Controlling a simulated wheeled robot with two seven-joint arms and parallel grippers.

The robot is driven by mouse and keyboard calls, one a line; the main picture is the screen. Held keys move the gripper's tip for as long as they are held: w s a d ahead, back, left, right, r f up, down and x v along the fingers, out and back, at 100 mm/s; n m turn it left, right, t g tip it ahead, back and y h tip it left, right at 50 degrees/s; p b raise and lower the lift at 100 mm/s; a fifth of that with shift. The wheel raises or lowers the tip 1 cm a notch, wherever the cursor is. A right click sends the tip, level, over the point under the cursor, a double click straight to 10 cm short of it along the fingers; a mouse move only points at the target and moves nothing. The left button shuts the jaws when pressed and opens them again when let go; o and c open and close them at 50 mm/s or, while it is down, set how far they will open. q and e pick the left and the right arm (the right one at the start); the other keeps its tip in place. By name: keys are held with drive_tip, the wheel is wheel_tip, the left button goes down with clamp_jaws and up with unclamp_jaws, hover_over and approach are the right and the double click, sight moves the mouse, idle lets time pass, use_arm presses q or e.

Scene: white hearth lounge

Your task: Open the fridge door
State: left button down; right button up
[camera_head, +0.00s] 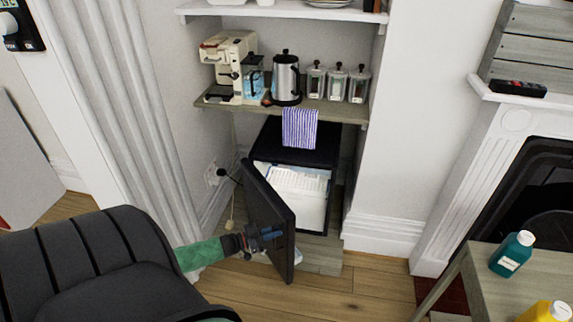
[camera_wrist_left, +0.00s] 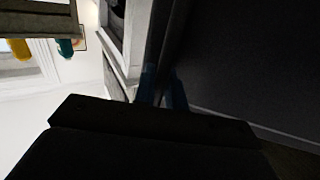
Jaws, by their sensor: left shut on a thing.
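The small black fridge (camera_head: 270,142) stands under the lower shelf in the alcove. Its door (camera_head: 268,215) is swung out to the left, and the white interior (camera_head: 300,190) shows through the wide opening. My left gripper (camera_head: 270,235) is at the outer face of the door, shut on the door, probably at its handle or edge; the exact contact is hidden. In the left wrist view my blue fingers (camera_wrist_left: 162,92) are dim against the dark door panel (camera_wrist_left: 245,60). My right gripper is not in view.
A black chair (camera_head: 90,265) stands at the lower left, close to my left arm. A coffee machine (camera_head: 232,68), kettle (camera_head: 286,78) and jars stand on the shelf (camera_head: 340,110); a striped cloth (camera_head: 300,128) hangs below. A table (camera_head: 465,290) with bottles is at right. Wooden floor (camera_head: 330,290) is clear before the fridge.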

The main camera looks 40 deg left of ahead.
use_arm(q)
drive_tip(key=s+a+m+g+h, duration=0.2)
drive_tip(key=s+a+m+h, duration=0.1)
drive_tip(key=s+a, duration=0.6)
drive_tip(key=shift+s+a+g+h+b, duration=0.25)
drive_tip(key=shift+s+h, duration=0.25)
drive_tip(key=shift+s, duration=0.9)
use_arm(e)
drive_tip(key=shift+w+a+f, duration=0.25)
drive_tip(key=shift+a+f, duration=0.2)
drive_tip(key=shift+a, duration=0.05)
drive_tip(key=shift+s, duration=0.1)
use_arm(q)
drive_tip(key=c, duration=1.6)
unclamp_jaws()
drive_tip(key=shift+o, duration=0.2)
drive_tip(key=shift+r, duration=0.1)
